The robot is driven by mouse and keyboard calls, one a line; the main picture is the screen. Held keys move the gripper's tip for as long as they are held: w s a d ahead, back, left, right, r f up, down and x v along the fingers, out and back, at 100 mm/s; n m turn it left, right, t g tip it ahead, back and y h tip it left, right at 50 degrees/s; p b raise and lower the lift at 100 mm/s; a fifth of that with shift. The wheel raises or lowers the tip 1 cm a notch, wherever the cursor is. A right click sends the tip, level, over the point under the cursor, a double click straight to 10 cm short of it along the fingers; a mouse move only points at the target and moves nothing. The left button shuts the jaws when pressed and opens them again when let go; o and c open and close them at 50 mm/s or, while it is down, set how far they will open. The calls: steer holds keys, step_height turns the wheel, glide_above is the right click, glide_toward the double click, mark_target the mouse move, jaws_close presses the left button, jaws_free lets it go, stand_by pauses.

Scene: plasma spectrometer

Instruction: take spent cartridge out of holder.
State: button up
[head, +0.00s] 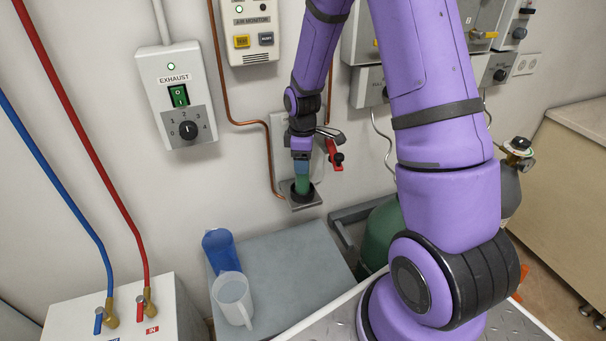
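A green cartridge (302,184) stands upright at a holder (306,204), a small grey bracket with a dark ring on the wall plate. Its lower end is hidden in the ring. My gripper (301,160) points down from above and is right at the cartridge's top, in line with it. The fingers are small and dark here, and I cannot tell whether they are closed on it.
A red-handled valve (335,156) is close on the right of my gripper. A copper pipe (270,160) runs on the left. A green gas cylinder (382,236) stands right.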

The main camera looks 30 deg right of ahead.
steer(key=c, duration=1)
steer(key=shift+r, duration=0.1)
steer(key=shift+c, duration=0.2)
